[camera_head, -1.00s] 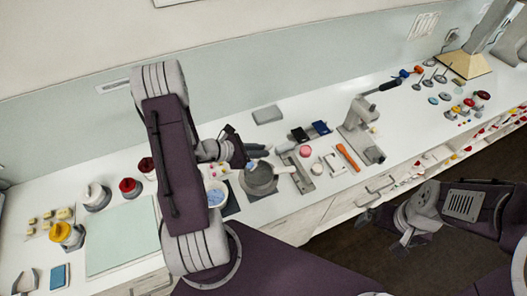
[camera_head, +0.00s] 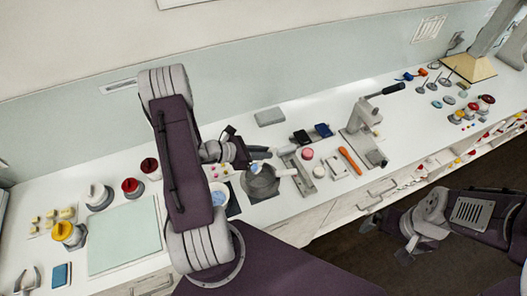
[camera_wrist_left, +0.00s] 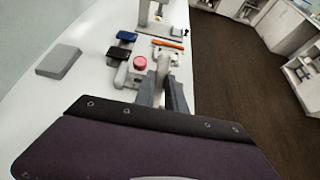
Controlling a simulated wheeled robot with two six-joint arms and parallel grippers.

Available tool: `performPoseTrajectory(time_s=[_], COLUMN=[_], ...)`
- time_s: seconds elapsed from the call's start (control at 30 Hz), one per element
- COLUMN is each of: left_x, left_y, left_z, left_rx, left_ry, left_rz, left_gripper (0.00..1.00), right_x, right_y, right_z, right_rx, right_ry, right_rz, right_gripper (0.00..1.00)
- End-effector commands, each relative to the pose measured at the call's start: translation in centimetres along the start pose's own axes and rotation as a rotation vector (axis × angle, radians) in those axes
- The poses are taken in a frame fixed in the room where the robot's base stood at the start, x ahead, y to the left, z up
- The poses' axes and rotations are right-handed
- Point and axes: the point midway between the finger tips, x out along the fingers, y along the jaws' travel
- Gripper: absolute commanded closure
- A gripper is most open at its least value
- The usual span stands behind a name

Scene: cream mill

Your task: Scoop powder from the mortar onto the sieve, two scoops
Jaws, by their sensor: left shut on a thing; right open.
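The grey mortar (camera_head: 262,187) stands near the front edge of the counter. My left gripper (camera_head: 256,167) is over its bowl, pointing to the right. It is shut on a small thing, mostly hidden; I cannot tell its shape. In the left wrist view the fingers (camera_wrist_left: 163,92) stand close together with a grey piece between and beyond them. A pale round dish with blue inside (camera_head: 219,196), perhaps the sieve, is left of the mortar, partly behind my left arm. Powder cannot be made out. My right gripper (camera_head: 388,240) is open and empty, low over the floor at the right.
A pink-topped jar (camera_head: 307,154), an orange tool (camera_head: 350,160) and a grey press stand (camera_head: 362,128) are right of the mortar. A grey block (camera_head: 270,117) lies behind. A pale green mat (camera_head: 124,236) and several jars fill the left side.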

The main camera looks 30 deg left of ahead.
Motion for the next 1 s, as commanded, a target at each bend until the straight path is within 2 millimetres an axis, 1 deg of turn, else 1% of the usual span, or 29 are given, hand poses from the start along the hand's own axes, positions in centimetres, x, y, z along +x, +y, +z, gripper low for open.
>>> performPoseTrajectory(time_s=[0.03, 0.1, 0.23, 0.3, 0.5, 0.63, 1.0], left_x=[0.4, 0.8, 1.4, 1.8, 2.6, 2.8, 2.7], left_y=[0.0, 0.0, 0.0, 0.0, 0.0, 0.0, 0.0], left_z=[-0.8, -1.4, -2.5, -3.2, -4.7, -5.0, -4.8], left_rx=[-0.001, -0.001, 0.000, 0.000, 0.000, 0.000, 0.000], left_ry=[0.000, 0.000, 0.000, 0.000, 0.000, 0.000, 0.000], left_rz=[0.000, 0.000, 0.000, 0.000, 0.000, 0.000, 0.000], left_gripper=[1.00, 1.00, 1.00, 1.00, 1.00, 1.00, 1.00], right_x=[0.7, 1.2, 2.2, 3.0, 4.8, 5.1, 5.0], right_y=[0.0, 0.0, 0.0, 0.1, 0.1, 0.1, 0.1], right_z=[0.1, 0.1, 0.2, 0.3, 0.5, 0.5, 0.5], right_rx=[0.000, 0.000, 0.000, 0.000, 0.000, 0.000, 0.000], right_ry=[0.000, 0.000, 0.000, 0.000, 0.000, 0.000, 0.000], right_rz=[0.000, 0.000, 0.000, 0.000, 0.000, 0.000, 0.000], right_gripper=[0.00, 0.00, 0.00, 0.00, 0.00, 0.00, 0.00])
